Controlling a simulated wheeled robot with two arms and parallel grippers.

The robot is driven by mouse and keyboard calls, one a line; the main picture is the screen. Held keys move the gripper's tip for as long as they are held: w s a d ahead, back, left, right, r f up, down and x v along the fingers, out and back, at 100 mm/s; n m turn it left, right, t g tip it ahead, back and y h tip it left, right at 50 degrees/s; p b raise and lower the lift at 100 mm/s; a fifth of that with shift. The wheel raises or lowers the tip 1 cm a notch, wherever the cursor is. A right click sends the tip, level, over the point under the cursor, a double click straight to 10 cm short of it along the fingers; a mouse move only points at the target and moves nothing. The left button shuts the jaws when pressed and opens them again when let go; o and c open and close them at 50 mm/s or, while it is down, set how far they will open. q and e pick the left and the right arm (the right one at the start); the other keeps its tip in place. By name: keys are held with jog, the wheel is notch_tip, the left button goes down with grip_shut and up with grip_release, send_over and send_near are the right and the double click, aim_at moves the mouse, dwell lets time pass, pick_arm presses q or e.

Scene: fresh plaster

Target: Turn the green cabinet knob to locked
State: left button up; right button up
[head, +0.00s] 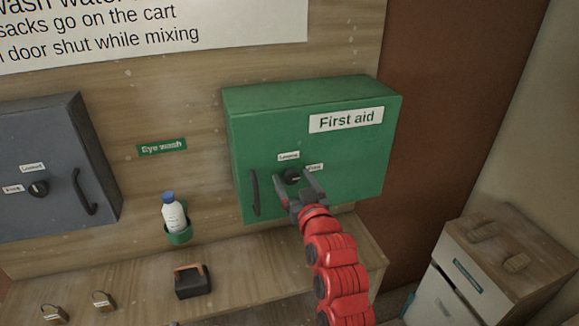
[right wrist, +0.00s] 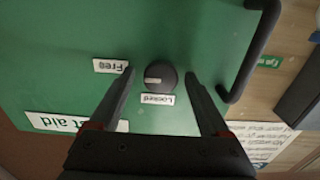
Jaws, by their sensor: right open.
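The green cabinet (head: 215,150), labelled First aid, hangs on the wooden wall with its door shut. Its round dark knob (head: 291,176) has a Locked label (head: 288,156) above it and a Free label (head: 314,167) to its right. In the right wrist view, turned over, the knob (right wrist: 161,74) has a pale mark pointing left, towards the Free label (right wrist: 111,66); the Locked label (right wrist: 158,99) is below. My right gripper (head: 292,175) is open, one finger on each side of the knob, with gaps showing; I cannot tell their depth. My left gripper is out of view.
A black handle (head: 254,192) is left of the knob. A grey cabinet (head: 55,135) with its own knob (head: 38,189) hangs at the left. An eye wash bottle (head: 174,213) stands in a green holder. Padlocks (head: 54,314) and a dark block (head: 193,284) lie on the shelf below.

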jog(key=shift+w, duration=0.1)
jog(key=shift+s+r, duration=0.1)
jog(key=shift+s, duration=0.3)
jog(key=shift+c, duration=1)
grip_shut()
